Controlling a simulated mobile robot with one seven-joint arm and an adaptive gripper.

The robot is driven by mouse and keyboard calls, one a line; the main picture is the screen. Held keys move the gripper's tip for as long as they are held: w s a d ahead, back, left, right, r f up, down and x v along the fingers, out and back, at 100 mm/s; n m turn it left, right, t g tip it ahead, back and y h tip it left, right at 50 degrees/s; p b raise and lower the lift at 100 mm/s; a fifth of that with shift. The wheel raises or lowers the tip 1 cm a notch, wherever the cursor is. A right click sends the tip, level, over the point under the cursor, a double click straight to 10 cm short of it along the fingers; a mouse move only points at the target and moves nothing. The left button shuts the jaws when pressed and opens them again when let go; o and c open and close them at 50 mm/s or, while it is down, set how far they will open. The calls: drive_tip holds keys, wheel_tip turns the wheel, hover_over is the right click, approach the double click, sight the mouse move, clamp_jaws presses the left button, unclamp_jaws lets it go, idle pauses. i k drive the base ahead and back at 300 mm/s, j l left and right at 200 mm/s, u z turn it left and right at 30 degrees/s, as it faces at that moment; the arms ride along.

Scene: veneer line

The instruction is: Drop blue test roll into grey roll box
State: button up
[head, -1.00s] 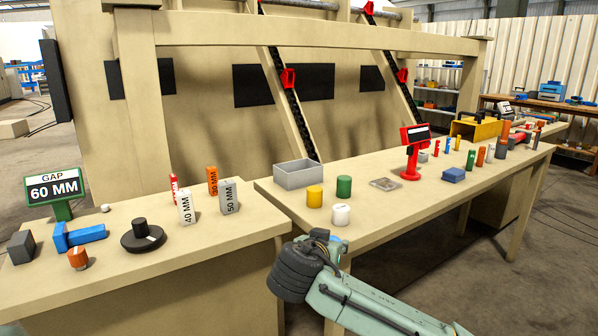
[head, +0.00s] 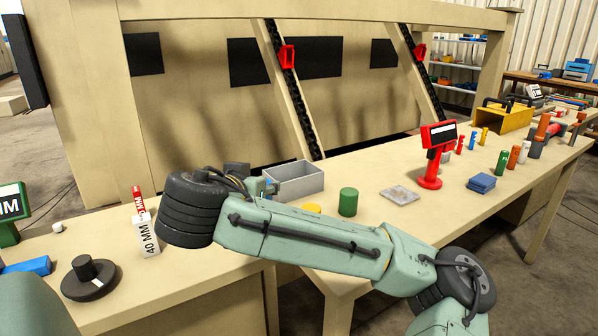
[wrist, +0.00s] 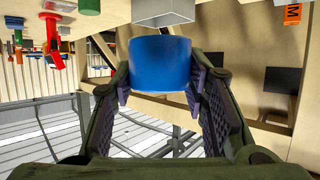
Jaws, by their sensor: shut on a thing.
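The blue test roll (wrist: 160,64) is between the two fingers of my gripper (wrist: 159,84) in the wrist view, with a finger pad against each side. My gripper is shut on it. The grey roll box (head: 300,189) stands open on the right-hand table in the head view, just right of my wrist. The box also shows at the top edge of the wrist view (wrist: 163,11), partly cut off, beyond the roll. The roll is held outside the box. In the head view my arm largely hides the gripper and the roll.
A green roll (head: 348,202) and a partly hidden yellow roll (head: 312,208) stand beside the box. A red display stand (head: 432,160) and a flat grey plate (head: 400,195) are farther right. A 40 MM block (head: 146,236) and a black disc (head: 90,278) sit on the left table.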

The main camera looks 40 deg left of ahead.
sight(301, 191)
drive_tip(key=i+j, duration=0.95)
drive_tip(key=i, duration=0.05)
